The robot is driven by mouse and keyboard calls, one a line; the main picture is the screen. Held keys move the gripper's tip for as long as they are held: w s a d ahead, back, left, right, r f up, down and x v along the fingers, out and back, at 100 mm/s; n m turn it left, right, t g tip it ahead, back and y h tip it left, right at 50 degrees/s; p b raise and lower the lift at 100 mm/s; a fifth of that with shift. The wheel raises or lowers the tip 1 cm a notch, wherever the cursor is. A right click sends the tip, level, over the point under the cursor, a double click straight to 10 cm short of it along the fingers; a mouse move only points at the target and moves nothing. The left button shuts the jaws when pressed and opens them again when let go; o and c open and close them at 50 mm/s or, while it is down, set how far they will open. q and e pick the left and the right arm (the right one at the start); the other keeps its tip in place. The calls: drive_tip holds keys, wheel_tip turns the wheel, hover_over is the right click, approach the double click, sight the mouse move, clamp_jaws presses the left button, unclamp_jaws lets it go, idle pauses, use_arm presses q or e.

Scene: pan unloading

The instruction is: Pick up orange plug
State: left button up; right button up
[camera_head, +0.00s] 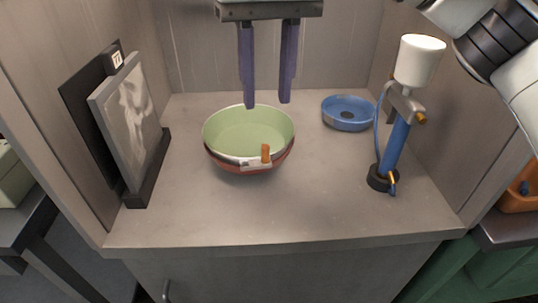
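A small orange block, which looks like the orange plug (266,153), stands upright at the front rim of a round pan (220,160) with a green inside and a reddish outside. A pale piece sits beside the block on the rim; I cannot tell whether they are joined. My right gripper (267,104) hangs in from the top with its two purple fingers apart. Nothing is between them. Its tips show near the pan's back edge, apart from the orange block. My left gripper is not in view.
A blue round dish (348,113) lies at the back right. A blue stand with a white top (398,140) is at the right. A framed picture (131,122) leans in a dark holder at the left. Side walls and a back wall enclose the grey counter (270,215); its front is clear.

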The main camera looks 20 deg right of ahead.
sight(266, 146)
wheel_tip(266, 146, down, 4)
drive_tip(key=shift+d+b, duration=0.1)
drive_tip(key=shift+b, duration=0.35)
drive_tip(key=shift+a+f, duration=0.15)
drive_tip(key=shift+f, duration=1.35)
drive_tip(key=shift+a+f, duration=0.1)
drive_tip(key=shift+f, duration=1.35)
drive_tip(key=shift+c, duration=0.5)
clamp_jaws()
